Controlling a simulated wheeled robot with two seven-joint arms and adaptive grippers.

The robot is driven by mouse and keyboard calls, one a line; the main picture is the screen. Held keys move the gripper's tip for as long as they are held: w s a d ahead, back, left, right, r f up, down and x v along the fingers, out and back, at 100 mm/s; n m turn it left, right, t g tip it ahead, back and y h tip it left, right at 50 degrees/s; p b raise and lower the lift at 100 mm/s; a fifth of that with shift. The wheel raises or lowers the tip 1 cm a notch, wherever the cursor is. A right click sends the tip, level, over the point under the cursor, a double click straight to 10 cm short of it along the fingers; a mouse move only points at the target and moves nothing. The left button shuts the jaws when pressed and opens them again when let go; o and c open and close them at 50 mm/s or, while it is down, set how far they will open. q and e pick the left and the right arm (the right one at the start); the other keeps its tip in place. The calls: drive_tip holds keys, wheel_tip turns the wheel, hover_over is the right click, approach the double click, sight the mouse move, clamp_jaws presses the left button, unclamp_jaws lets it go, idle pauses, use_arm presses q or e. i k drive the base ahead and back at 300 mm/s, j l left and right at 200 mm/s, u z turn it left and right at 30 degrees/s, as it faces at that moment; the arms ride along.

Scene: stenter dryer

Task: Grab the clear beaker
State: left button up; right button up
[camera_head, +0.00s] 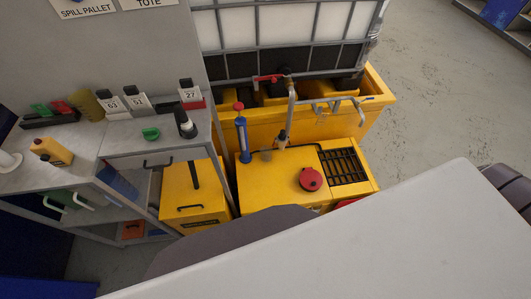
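I cannot make out a clear beaker for certain. A small, faint greyish round shape (266,155) sits on the yellow cabinet top, just below and left of the tap outlet (282,140). It is too small to tell what it is. Neither of my grippers shows in the head view, so I cannot see whether they hold anything.
The yellow cabinet (255,190) carries a red round lid (311,179) and a black grate (343,166). A blue cylinder (242,138) stands at its left. A large pale shape close to the camera hides the lower right.

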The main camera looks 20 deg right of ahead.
sight(267, 150)
drive_tip(key=k+l+z, duration=0.1)
drive_tip(key=z, duration=0.35)
drive_tip(key=k+l+z, duration=0.15)
drive_tip(key=z, duration=0.35)
drive_tip(key=k+l+z, duration=0.1)
drive_tip(key=l+z, duration=0.15)
drive_tip(key=z, duration=0.2)
